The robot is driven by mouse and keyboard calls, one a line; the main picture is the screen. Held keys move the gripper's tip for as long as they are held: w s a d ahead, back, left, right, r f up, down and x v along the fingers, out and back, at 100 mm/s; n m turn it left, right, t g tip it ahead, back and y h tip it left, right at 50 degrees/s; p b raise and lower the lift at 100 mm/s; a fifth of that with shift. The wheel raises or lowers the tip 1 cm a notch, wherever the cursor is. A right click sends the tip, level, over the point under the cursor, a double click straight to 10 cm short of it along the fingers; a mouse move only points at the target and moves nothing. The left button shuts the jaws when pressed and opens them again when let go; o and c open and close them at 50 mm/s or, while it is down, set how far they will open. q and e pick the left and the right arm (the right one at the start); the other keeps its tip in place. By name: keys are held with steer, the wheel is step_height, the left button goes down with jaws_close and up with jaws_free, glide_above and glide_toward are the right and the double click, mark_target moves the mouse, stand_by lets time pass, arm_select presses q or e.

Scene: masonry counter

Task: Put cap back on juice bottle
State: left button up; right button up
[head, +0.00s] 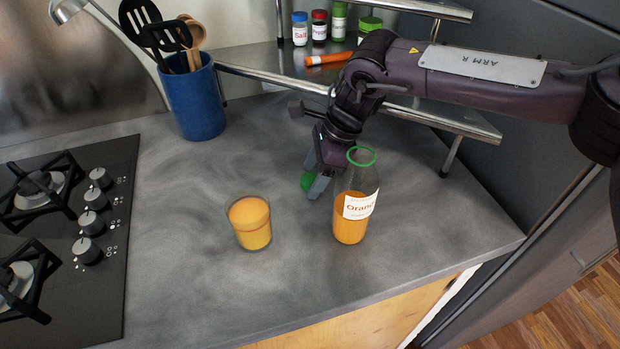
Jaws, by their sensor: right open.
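The juice bottle (355,207) stands upright and uncapped on the grey counter, with a green ring at its open mouth and an "Orange" label. The green cap (308,181) is at the fingertips of my right gripper (318,184), just left of the bottle and partly hidden by a finger. My right gripper points down with its fingers apart around or beside the cap; I cannot tell if they touch it. My left gripper is not in view.
A glass of orange juice (250,222) stands left of the bottle. A blue utensil holder (198,103) stands at the back left. A metal shelf (291,82) holding spice jars and a carrot is behind. A gas hob (112,235) is at the left. The front counter is clear.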

mark_target(314, 178)
steer(key=c, duration=1)
step_height(314, 178, up, 20)
stand_by(0.4)
